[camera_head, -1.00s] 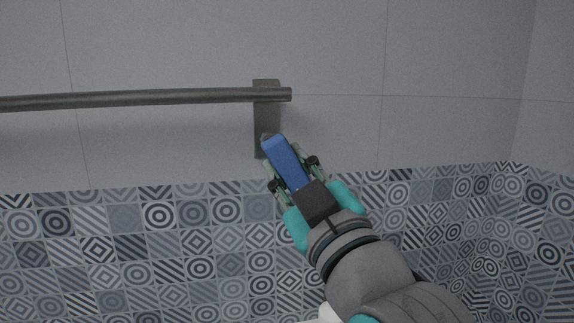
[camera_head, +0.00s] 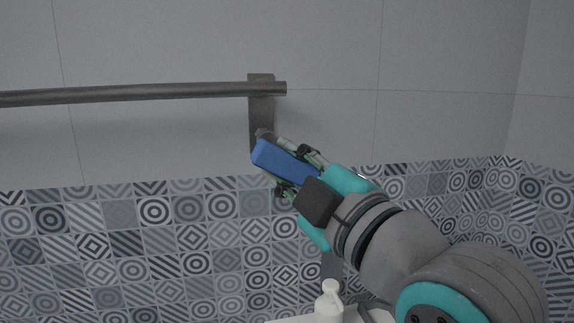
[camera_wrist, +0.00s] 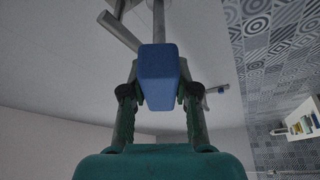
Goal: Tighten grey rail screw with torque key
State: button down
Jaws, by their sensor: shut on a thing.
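The torque key has a blue body (camera_head: 284,162), and my gripper (camera_head: 284,167) is shut on it. In the wrist view the blue body (camera_wrist: 158,76) sits between both fingers, with a grey shaft (camera_wrist: 158,20) running away from it toward the rail. The grey rail (camera_head: 140,95) runs along the wall and ends at an upright bracket (camera_head: 262,108). The key's tip is at the lower end of this bracket in the head view. The screw itself is hidden or too small to make out, so I cannot tell whether the tip is seated on it.
Plain grey wall tiles (camera_head: 450,90) are above and a patterned tile band (camera_head: 120,235) is below. A white bottle (camera_head: 329,300) stands on a white surface under my arm. A shelf with small items (camera_wrist: 300,122) shows at the right in the wrist view.

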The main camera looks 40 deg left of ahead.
jog(key=n+g+h, duration=0.1)
jog(key=n, duration=0.3)
jog(key=shift+n, duration=0.3)
jog(key=shift+w, duration=0.1)
jog(key=shift+w+a, duration=1)
jog(key=shift+a, duration=0.25)
jog(key=shift+w+a, duration=0.1)
dwell(0.4)
jog(key=shift+w+a, duration=0.35)
jog(key=shift+a, duration=0.05)
jog(key=shift+w+a, duration=0.1)
jog(key=shift+a, duration=0.05)
dwell(0.3)
jog(key=shift+w+a, duration=0.3)
dwell(0.6)
